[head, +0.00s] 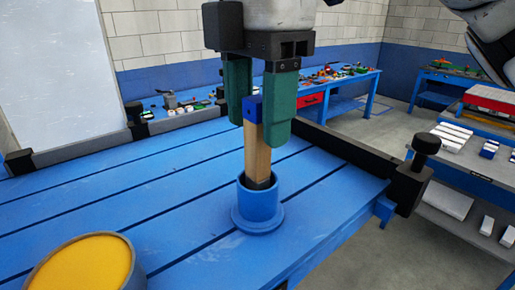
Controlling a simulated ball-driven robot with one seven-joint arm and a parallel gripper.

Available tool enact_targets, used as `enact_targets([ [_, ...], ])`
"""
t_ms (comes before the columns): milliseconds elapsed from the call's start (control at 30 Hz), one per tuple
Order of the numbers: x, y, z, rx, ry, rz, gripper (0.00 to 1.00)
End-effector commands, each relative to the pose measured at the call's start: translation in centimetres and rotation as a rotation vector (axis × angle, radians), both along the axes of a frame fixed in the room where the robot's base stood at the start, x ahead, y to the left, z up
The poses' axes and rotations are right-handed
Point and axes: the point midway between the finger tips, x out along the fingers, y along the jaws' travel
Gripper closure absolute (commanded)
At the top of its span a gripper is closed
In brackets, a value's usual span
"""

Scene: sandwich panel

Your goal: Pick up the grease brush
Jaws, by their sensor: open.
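The grease brush (257,150) stands nearly upright in a blue round holder (259,205) with a wide base flange. It has a wooden handle, a blue block at its top and a dark part at the holder's mouth; its lower end is hidden inside the holder. My gripper (264,118) points down from above, with its green fingers on either side of the brush's top. The fingers are open, and the right one reaches down beside the handle. I cannot tell whether either finger touches the brush.
The holder stands on a blue slotted table (150,190) with black clamps (408,183) along its edges. A round container of yellow material (85,265) stands at the front left. Workbenches with tools (340,73) and a shelf rack (450,190) stand beyond. The table's left middle is clear.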

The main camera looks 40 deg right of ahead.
Motion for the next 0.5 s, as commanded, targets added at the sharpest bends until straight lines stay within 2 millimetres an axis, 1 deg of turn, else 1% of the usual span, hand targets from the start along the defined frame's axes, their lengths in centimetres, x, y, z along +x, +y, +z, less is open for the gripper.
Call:
enact_targets([
  [33,0.0,-0.1,-0.6,-0.002,0.000,-0.001,0.45],
  [133,0.0,0.0,-1.5,0.000,-0.001,0.000,0.45],
  [400,0.0,0.0,-1.8,0.001,-0.002,0.000,0.45],
  [500,0.0,0.0,-1.8,0.001,-0.002,0.000,0.54],
])
